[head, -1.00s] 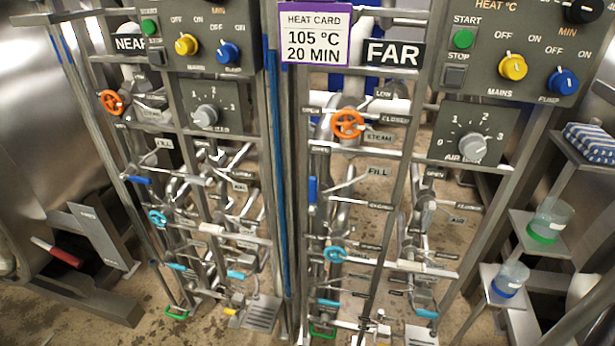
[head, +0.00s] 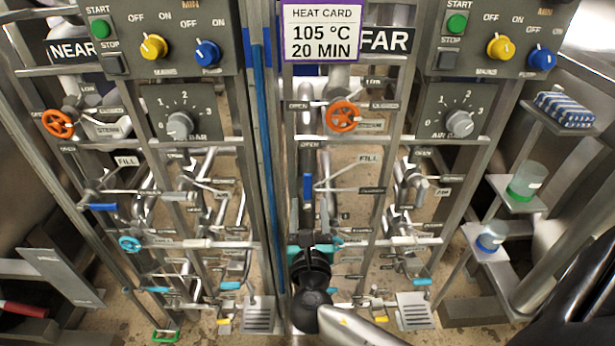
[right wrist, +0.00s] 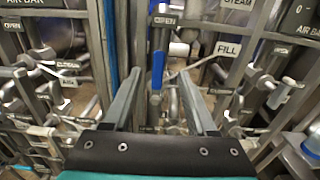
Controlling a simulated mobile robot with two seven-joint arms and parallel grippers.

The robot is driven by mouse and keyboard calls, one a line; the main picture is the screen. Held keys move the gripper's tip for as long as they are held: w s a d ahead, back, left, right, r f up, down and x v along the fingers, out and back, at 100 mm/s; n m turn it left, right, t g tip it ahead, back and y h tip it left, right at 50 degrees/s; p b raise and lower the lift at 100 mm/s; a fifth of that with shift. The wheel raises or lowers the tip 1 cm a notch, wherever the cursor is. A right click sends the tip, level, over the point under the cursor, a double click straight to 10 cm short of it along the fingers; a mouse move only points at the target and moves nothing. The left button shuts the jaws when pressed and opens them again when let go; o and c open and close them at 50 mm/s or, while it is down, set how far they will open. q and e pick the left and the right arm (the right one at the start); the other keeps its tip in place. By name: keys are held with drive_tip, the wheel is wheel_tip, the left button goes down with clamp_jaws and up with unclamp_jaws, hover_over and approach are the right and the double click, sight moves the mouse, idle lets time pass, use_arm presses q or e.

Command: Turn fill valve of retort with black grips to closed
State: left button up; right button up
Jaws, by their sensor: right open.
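On the FAR panel, the fill valve's blue handle (head: 307,187) stands upright, toward the OPEN label (head: 307,144) above it. Its CLOSED label (head: 372,190) is to the right, below the FILL sign (head: 368,159). My right gripper (head: 312,238) is just below the handle in the head view. In the right wrist view my right gripper (right wrist: 164,78) is open, and the blue handle (right wrist: 158,66) shows between its two fingertips, with no visible grip on it. My left gripper is out of view.
The NEAR panel has its own blue fill lever (head: 103,207), lying level. A red-gripped handle (head: 22,309) is at lower left. An orange steam wheel (head: 342,116) is above the far fill valve. Pipes and frame posts crowd both sides. Shelves with jars (head: 527,182) stand at right.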

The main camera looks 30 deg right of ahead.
sight(308, 180)
drive_tip(key=b+x, duration=0.1)
drive_tip(key=x, duration=0.9)
drive_tip(key=shift+w+d, duration=0.1)
drive_tip(key=shift+w, duration=0.15)
drive_tip(key=shift+c, duration=0.3)
clamp_jaws()
drive_tip(key=shift+f, duration=0.1)
idle(0.5)
